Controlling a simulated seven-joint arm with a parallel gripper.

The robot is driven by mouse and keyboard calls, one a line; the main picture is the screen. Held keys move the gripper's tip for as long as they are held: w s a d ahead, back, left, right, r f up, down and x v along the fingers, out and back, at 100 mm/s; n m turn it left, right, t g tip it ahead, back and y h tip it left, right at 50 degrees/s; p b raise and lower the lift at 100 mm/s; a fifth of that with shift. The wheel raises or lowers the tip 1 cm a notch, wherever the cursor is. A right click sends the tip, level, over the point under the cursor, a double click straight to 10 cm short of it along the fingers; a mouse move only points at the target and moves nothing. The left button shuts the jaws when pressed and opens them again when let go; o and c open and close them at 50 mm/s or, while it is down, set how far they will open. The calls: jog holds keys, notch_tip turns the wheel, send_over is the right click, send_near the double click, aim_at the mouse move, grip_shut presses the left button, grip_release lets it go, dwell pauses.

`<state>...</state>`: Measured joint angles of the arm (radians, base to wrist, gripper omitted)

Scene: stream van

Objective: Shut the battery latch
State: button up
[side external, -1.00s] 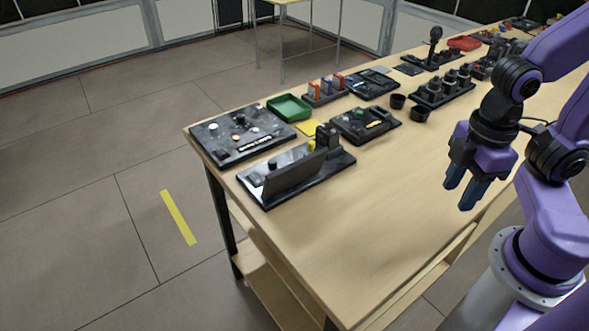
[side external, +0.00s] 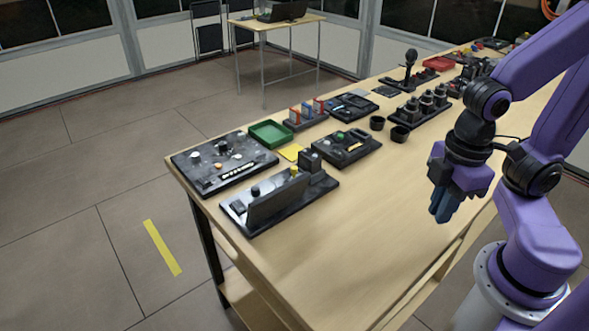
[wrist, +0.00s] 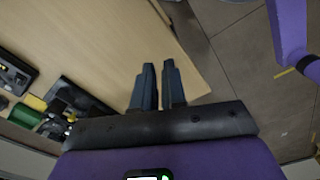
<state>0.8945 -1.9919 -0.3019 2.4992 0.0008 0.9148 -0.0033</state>
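A dark board (side external: 301,204) lies near the left end of the table. An upright dark flap (side external: 277,201) stands raised along its front, with a block and small knobs behind it. I cannot tell for sure whether this flap is the battery latch; no label is readable. My gripper (side external: 437,217) hangs to the right of this board, over the table's right side, well apart from it and touching nothing. In the wrist view my two dark fingers (wrist: 158,65) are a little apart with nothing between them.
A red tray (side external: 438,64) is farther back. The front of the table (side external: 330,255) is clear.

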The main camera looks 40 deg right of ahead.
jog(key=w+a+n, duration=0.1)
jog(key=w+a, duration=0.2)
jog(key=w, duration=0.2)
jog(key=w+a+r+n+h, duration=0.1)
jog(key=w+a+n, duration=0.1)
jog(key=w, duration=0.4)
jog(key=w+a+n+h, duration=0.1)
jog(key=w+a, duration=0.3)
jog(key=w, duration=0.2)
jog(key=shift+r+n+t, duration=0.3)
jog(key=shift+r+t, duration=0.1)
grip_shut()
jog(key=w+a+f+n+h, duration=0.1)
jog(key=w+a+n, duration=0.1)
jog(key=w, duration=0.6)
jog(key=w+a+f+n+h, duration=0.1)
jog(key=w+a+n, duration=0.1)
jog(key=w, duration=0.6)
jog(key=shift+f+h, duration=0.15)
jog(key=shift+h, duration=0.15)
jog(key=x, duration=1)
jog(key=shift+w, duration=0.15)
jog(key=shift+w+d, duration=0.2)
jog(key=shift+d, duration=0.4)
jog(key=shift+w+d, duration=0.2)
jog(key=shift+d, duration=0.35)
jog(key=shift+w+d, duration=0.25)
jog(key=shift+d, duration=0.55)
